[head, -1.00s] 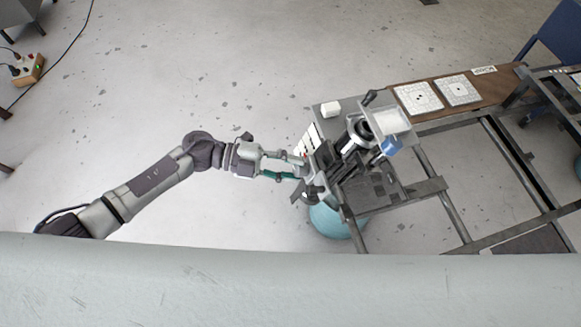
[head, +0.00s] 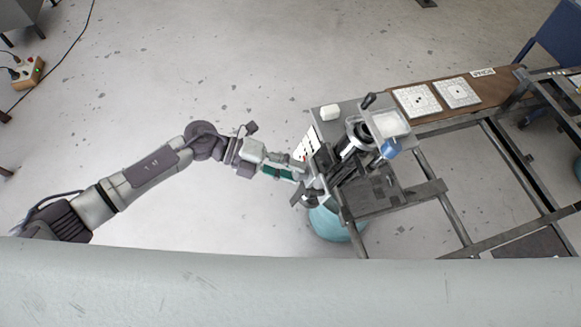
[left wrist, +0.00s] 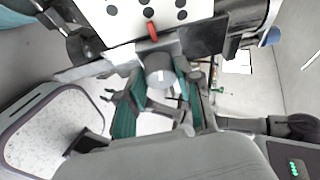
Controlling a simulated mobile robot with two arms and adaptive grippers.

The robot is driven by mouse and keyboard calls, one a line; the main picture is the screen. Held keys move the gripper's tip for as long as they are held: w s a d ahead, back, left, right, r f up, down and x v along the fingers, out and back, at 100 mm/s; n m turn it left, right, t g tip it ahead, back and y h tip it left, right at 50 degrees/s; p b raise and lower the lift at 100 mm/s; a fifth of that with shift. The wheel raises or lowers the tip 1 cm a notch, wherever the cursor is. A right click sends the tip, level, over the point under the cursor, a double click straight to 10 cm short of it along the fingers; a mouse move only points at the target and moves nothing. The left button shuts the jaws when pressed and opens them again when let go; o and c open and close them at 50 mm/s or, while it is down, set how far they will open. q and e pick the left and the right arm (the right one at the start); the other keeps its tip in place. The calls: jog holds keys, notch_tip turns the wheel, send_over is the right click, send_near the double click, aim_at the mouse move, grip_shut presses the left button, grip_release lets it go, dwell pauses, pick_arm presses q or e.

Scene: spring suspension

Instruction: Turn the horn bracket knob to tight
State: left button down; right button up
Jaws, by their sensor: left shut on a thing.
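The knob (left wrist: 160,70) is a dark grey round cap with a short white line on its face, in the middle of the left wrist view. My left gripper (left wrist: 162,88) has its green-padded fingers on either side of the knob and is shut on it. A red marker (left wrist: 152,31) stands just above the knob, at the edge of a white card (left wrist: 130,14) with black dots. In the head view my left gripper (head: 298,174) reaches the left side of the bench assembly, and its fingers hide the knob there. My right gripper is not in view.
The grey assembly holds a dark cylinder (head: 357,134), a clear tray (head: 391,123) and a blue part (head: 390,148). A white block (head: 330,112) sits behind. A teal round object (head: 330,223) is below. Open floor lies left of the bench.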

pick_arm(q)
jog(key=c, duration=0.8)
grip_release()
jog(key=shift+o, duration=0.2)
jog(key=v, duration=1.2)
jog(key=shift+f, duration=0.1)
